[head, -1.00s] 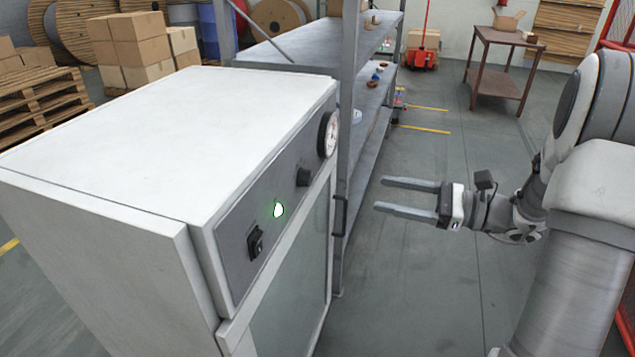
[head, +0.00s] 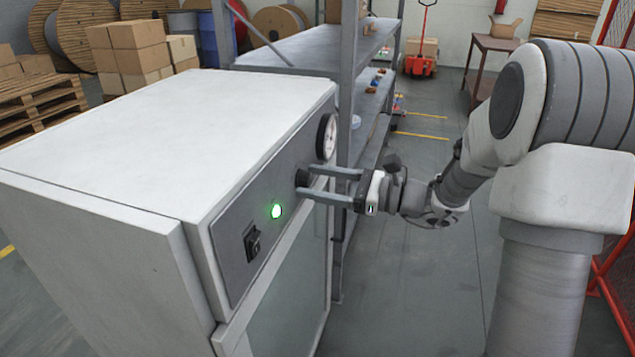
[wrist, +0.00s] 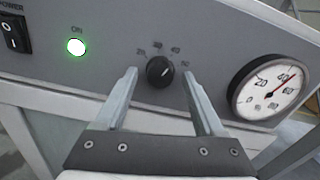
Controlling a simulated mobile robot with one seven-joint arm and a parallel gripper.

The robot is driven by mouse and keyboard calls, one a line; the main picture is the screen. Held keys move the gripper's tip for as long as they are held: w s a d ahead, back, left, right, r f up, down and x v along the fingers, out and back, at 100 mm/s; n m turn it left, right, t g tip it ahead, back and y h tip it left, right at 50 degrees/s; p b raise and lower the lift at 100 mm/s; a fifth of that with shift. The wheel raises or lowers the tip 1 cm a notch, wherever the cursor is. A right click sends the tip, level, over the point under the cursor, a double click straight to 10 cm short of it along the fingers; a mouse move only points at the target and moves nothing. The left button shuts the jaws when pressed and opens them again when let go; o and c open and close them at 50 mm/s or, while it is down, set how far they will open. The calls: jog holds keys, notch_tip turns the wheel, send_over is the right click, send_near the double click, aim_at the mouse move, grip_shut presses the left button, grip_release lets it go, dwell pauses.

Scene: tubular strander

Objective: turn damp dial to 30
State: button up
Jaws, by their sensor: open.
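The damp dial is a small black knob (head: 303,177) on the grey front panel (head: 240,215) of a white cabinet. In the wrist view the knob (wrist: 160,71) has a light pointer mark tilted up and right, and small numbers around its top that are hard to read. My gripper (head: 305,181) is open, its fingers reaching to the panel at the knob. In the wrist view the open fingers (wrist: 160,80) stand left and right of the knob, with gaps on both sides.
A round white gauge (wrist: 268,86) with a red needle is right of the knob. A lit green ON lamp (wrist: 76,46) and a black power switch (wrist: 14,33) are to the left. A metal shelf (head: 375,100) stands behind the cabinet.

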grip_shut()
jog(key=shift+f+n+b, duration=0.1)
jog(key=shift+n+b, duration=0.2)
jog(key=shift+b, duration=0.1)
jog(key=n+b, duration=0.3)
jog(key=shift+f, duration=0.15)
jog(key=shift+n+b, duration=1.7)
jog(key=shift+n, duration=0.3)
jog(key=shift+r, duration=0.2)
grip_release()
